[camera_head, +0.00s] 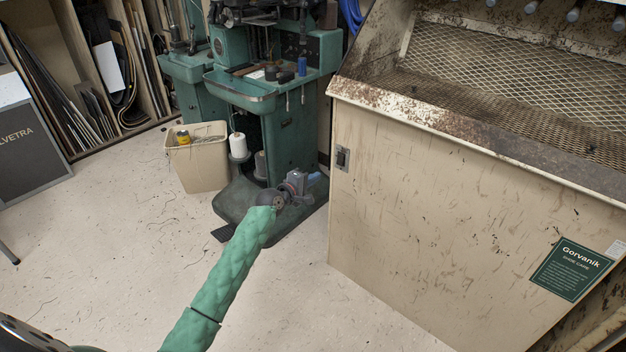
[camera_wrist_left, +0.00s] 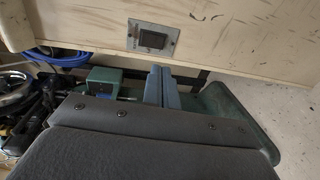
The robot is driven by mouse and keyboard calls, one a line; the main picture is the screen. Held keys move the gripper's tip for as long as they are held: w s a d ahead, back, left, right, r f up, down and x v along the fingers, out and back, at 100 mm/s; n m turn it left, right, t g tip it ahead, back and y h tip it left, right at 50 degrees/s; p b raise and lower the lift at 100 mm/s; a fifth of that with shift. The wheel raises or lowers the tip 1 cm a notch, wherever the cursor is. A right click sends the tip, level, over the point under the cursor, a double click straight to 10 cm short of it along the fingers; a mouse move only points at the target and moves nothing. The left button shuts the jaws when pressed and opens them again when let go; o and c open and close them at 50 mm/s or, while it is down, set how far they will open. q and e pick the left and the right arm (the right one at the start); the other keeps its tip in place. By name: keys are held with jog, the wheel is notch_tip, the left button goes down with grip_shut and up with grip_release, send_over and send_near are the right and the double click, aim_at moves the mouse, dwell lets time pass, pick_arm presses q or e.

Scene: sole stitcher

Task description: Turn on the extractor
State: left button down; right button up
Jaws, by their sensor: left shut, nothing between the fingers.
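The extractor (camera_head: 480,200) is a worn beige cabinet with a rusty rim and a mesh bed, filling the right of the head view. Its dark rocker switch (camera_head: 342,158) sits on a metal plate near the upper left edge of the front panel. The switch also shows in the left wrist view (camera_wrist_left: 152,39), top centre. My left gripper (camera_head: 314,178) is shut and empty, left of and slightly below the switch in the head view. Its blue fingers (camera_wrist_left: 162,86) lie side by side, pointing toward the panel, apart from the switch. My right gripper is out of view.
A green stitching machine (camera_head: 290,130) stands behind my left gripper, its base (camera_head: 232,200) on the floor. A beige bin (camera_head: 198,165) stands to its left. A green label (camera_head: 571,269) is on the extractor's front. The floor in front is clear.

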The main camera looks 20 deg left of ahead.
aim_at(339, 164)
pick_arm(q)
jog(key=x, duration=1)
jog(key=shift+w+d+f+b, duration=0.1)
jog(key=shift+w+b, duration=0.2)
jog(key=shift+w, duration=0.05)
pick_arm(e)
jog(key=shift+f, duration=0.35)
pick_arm(q)
jog(key=shift+w+d, duration=0.1)
jog(key=shift+w, duration=0.1)
jog(key=shift+s, duration=0.1)
